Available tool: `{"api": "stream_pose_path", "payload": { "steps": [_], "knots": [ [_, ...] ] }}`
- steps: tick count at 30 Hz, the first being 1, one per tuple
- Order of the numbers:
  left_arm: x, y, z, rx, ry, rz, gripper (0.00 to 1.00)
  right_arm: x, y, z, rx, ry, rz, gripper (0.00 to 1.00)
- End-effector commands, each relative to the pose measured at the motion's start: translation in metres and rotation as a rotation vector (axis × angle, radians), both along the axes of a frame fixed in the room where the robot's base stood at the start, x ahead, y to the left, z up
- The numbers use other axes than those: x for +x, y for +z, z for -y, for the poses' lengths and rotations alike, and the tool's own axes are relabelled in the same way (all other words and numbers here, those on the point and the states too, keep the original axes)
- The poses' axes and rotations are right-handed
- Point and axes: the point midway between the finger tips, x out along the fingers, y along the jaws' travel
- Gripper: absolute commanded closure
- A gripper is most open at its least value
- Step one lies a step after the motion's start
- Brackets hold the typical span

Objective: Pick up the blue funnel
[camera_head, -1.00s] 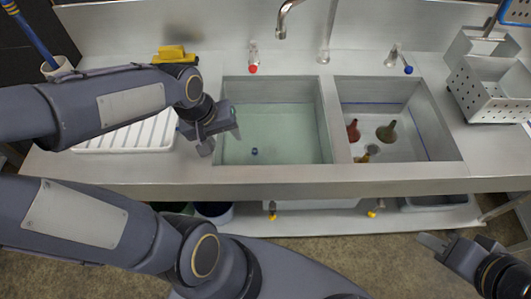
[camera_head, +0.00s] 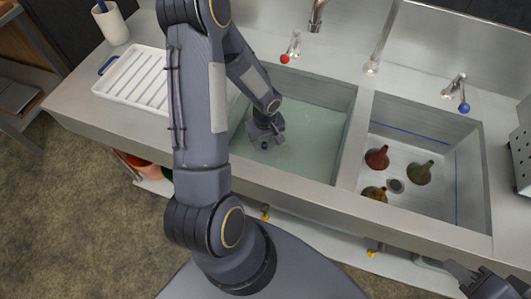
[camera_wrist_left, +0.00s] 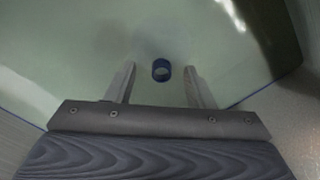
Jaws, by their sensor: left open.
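A small dark blue ring-shaped part (camera_head: 264,145) shows in the cloudy greenish water of the left basin (camera_head: 310,150). It looks like the blue funnel's upper end; the rest is hidden by the murky water. In the left wrist view the blue ring (camera_wrist_left: 161,70) lies between the two finger tips, with a gap on each side. My left gripper (camera_head: 270,136) is open, reaching down into the left basin right by the ring; the wrist view also shows the gripper (camera_wrist_left: 160,75) empty. My right gripper (camera_head: 462,276) is at the lower right, away from the basins.
The right basin (camera_head: 470,150) holds a red, a green and a brownish bottle-like or funnel-like item around its drain (camera_head: 396,186). A divider (camera_head: 355,140) separates the basins. A white ribbed rack (camera_head: 135,82) sits on the left counter. Taps stand along the back.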

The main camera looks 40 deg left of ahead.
Motion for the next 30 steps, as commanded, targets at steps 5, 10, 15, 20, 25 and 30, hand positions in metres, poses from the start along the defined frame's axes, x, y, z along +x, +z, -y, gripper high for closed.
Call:
{"api": "stream_pose_path", "payload": {
  "steps": [5,10,15,20,25,30],
  "knots": [
    [-0.002,-0.024,0.0,0.0,-0.001,-0.002,0.52,0.0,0.003,0.0,0.0,0.0,0.0,0.68],
    [-0.001,-0.029,-0.001,-0.001,0.0,0.001,0.52,0.0,0.003,0.0,0.0,0.0,0.0,0.68],
    [-0.001,-0.028,-0.001,0.0,0.0,0.0,0.57,0.0,0.003,0.0,0.0,0.0,0.0,0.68],
    [-0.001,-0.028,-0.001,0.0,0.0,0.0,0.78,0.0,0.003,0.0,0.0,0.0,0.0,0.68],
    [-0.001,-0.028,-0.001,0.0,0.0,0.0,0.97,0.0,0.003,0.0,0.0,0.0,0.0,0.68],
    [-0.001,-0.028,-0.001,0.0,0.0,0.0,1.0,0.0,0.003,0.0,0.0,0.0,0.0,0.68]
  ]
}}
